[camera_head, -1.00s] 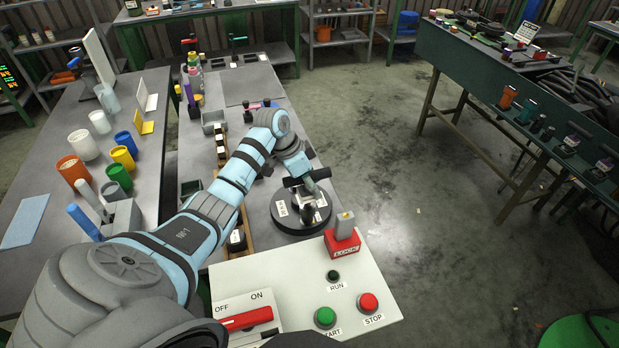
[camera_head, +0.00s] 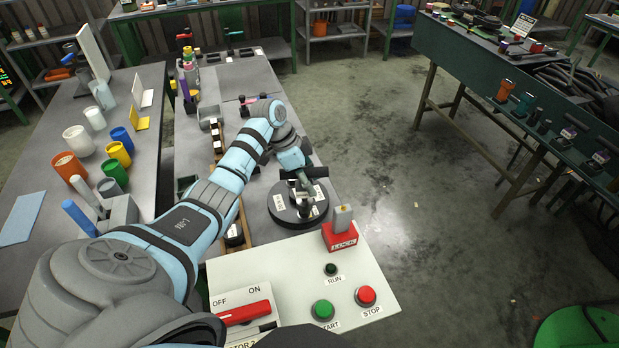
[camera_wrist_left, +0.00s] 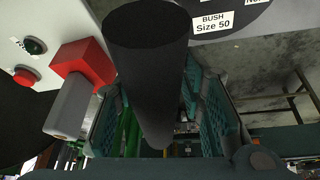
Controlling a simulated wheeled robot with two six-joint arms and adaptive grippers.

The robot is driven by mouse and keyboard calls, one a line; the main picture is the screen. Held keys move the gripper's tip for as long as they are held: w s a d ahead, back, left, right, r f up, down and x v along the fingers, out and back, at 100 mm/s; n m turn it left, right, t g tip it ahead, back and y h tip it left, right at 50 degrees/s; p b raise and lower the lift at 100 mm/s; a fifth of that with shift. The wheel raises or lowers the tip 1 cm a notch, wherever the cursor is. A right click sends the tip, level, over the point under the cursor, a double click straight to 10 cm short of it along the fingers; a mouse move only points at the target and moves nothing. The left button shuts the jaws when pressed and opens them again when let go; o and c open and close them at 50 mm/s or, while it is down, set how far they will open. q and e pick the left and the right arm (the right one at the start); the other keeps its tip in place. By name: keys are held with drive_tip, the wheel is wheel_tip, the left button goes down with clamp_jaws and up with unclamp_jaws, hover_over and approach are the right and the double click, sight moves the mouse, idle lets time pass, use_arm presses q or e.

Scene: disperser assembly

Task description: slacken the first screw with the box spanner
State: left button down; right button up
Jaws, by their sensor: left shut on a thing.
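My left gripper (camera_head: 302,182) is shut on the box spanner (camera_head: 318,171), whose black cross handle lies level above a round black disc (camera_head: 289,214). In the left wrist view the thick dark handle (camera_wrist_left: 148,60) runs between the two teal-padded fingers of the left gripper (camera_wrist_left: 155,115). The disc bears white labels; one in the wrist view reads "BUSH Size 50". The screw and the spanner's lower end are hidden by the gripper and handle. My right gripper is not in view.
A red LOCK block (camera_head: 340,236) with a grey top stands just in front of the disc. The control panel (camera_head: 290,270) carries START, STOP and RUN buttons and a red switch. Open floor lies right of the bench.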

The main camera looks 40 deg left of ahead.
use_arm(q)
drive_tip(key=shift+f, duration=0.2)
idle(0.5)
drive_tip(key=shift+f+b, duration=0.95)
drive_tip(key=shift+f, duration=0.45)
drive_tip(key=n, duration=0.2)
drive_tip(key=n+t+y, duration=0.1)
drive_tip(key=n, duration=0.1)
drive_tip(key=n+y, duration=0.1)
drive_tip(key=n, duration=0.1)
drive_tip(key=shift+w+a+t, duration=0.2)
drive_tip(key=shift+a+t, duration=0.1)
drive_tip(key=n, duration=0.1)
drive_tip(key=n+y, duration=0.1)
drive_tip(key=n, duration=0.3)
drive_tip(key=shift+a+y, duration=0.3)
drive_tip(key=shift+y, duration=0.1)
drive_tip(key=shift+r+p, duration=0.15)
drive_tip(key=shift+p, duration=0.3)
